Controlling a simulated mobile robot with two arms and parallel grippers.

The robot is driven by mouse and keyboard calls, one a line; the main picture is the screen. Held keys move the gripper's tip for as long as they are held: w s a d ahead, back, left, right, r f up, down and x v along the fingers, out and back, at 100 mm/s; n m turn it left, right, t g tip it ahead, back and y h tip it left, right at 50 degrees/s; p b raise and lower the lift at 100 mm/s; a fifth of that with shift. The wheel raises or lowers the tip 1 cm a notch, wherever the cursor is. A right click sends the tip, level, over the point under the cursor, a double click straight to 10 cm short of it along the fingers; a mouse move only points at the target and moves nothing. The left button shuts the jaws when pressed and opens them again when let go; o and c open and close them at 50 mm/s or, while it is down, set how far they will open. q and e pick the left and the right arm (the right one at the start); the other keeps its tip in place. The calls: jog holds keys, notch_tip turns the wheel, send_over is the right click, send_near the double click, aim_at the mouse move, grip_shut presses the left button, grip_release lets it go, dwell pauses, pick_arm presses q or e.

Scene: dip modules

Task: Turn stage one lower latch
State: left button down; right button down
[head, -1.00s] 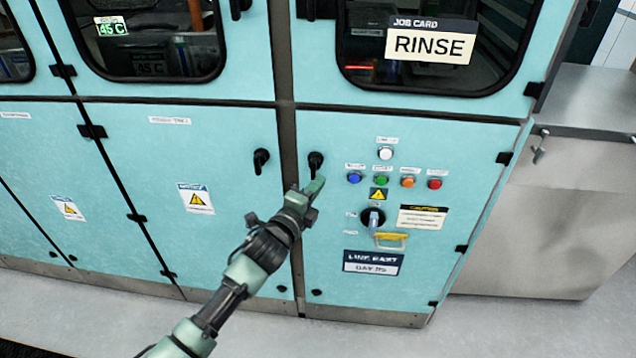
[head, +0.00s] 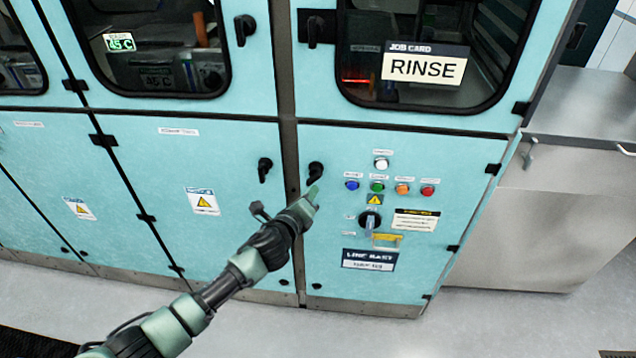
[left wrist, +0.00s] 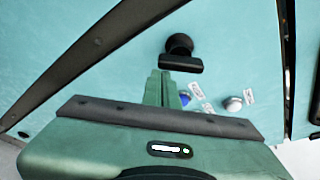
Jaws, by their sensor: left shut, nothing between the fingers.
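Two black latches sit on the lower doors of the teal cabinet. One latch (head: 315,172) is on the right door, beside the buttons; the other latch (head: 264,168) is left of the grey post. I cannot read which is stage one. My left gripper (head: 313,192) is shut and empty, its fingertips just below the right-hand latch in the head view. In the left wrist view a black latch (left wrist: 181,52) stands just beyond the closed fingers (left wrist: 161,88). I cannot tell whether they touch it. My right gripper is not in view.
Right of the latch is a panel with coloured buttons (head: 377,187), a rotary switch (head: 370,222) and a yellow handle (head: 386,240). Upper doors have windows and a RINSE card (head: 424,67). A steel counter (head: 560,215) stands at right. The floor in front is clear.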

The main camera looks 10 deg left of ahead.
pick_arm(q)
jog(key=shift+a+r+m+g+y+p, duration=0.1)
jog(key=shift+a+r+m+y+p, duration=0.2)
jog(key=shift+m+p, duration=0.55)
jog(key=shift+a+r+m+g+y+p, duration=0.1)
jog(key=shift+a+m+y+p, duration=0.25)
jog(key=shift+p, duration=0.95)
jog(key=shift+a+r+m+g+y+p, duration=0.15)
jog(key=shift+m+y+p, duration=0.3)
jog(key=shift+m+p, duration=0.45)
jog(key=shift+a+r+p, duration=0.1)
jog(key=shift+p, duration=0.25)
